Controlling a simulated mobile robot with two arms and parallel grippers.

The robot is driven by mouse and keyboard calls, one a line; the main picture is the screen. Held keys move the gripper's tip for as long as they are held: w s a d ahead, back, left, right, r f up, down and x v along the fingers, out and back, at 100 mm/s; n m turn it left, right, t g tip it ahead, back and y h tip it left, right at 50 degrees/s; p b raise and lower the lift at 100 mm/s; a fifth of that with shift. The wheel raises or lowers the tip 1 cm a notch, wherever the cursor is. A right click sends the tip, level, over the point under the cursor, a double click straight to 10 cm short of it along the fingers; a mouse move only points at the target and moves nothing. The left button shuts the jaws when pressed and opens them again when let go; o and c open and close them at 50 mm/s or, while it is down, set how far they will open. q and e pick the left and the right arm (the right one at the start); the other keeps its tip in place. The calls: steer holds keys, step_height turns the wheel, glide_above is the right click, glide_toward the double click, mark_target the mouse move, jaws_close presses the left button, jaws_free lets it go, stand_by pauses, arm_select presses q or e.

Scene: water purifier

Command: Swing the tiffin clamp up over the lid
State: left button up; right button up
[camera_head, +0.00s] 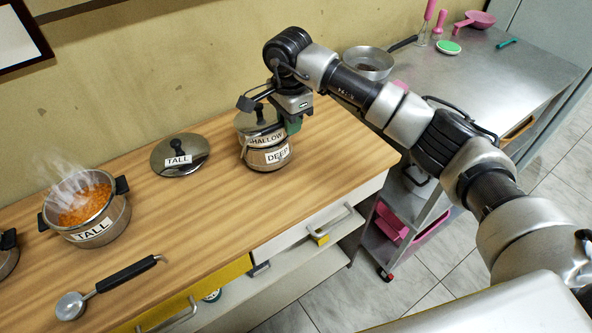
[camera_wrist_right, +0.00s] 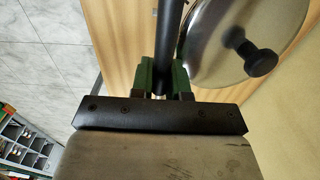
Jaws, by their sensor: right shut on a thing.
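The tiffin is a stack of steel tiers labelled SHALLOW (camera_head: 264,139) and DEEP (camera_head: 277,156), upright on the wooden counter. The bar also shows in the head view (camera_head: 256,97), sticking out left of the gripper above the stack. How the clamp sits against the lid is hidden. My left gripper is not in view.
A steel lid labelled TALL (camera_head: 196,150) lies left of the tiffin; a lid with a black knob (camera_wrist_right: 228,40) shows in the wrist view. A steaming TALL pot (camera_head: 112,218) and a ladle (camera_head: 125,276) are further left.

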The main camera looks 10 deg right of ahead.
steer(key=shift+w+a+r+b, duration=0.1)
steer(key=shift+w+a+b, duration=0.15)
steer(key=shift+w, duration=0.4)
steer(key=shift+w+a+r+b, duration=0.1)
steer(key=shift+w+a+b, duration=0.15)
steer(key=shift+w, duration=0.45)
steer(key=shift+w+a+r+b, duration=0.1)
steer(key=shift+w+a+b, duration=0.15)
steer(key=shift+w, duration=0.4)
steer(key=o, duration=0.6)
step_height(320, 180, up, 8)
steer(key=p, duration=0.4)
steer(key=shift+p, duration=0.4)
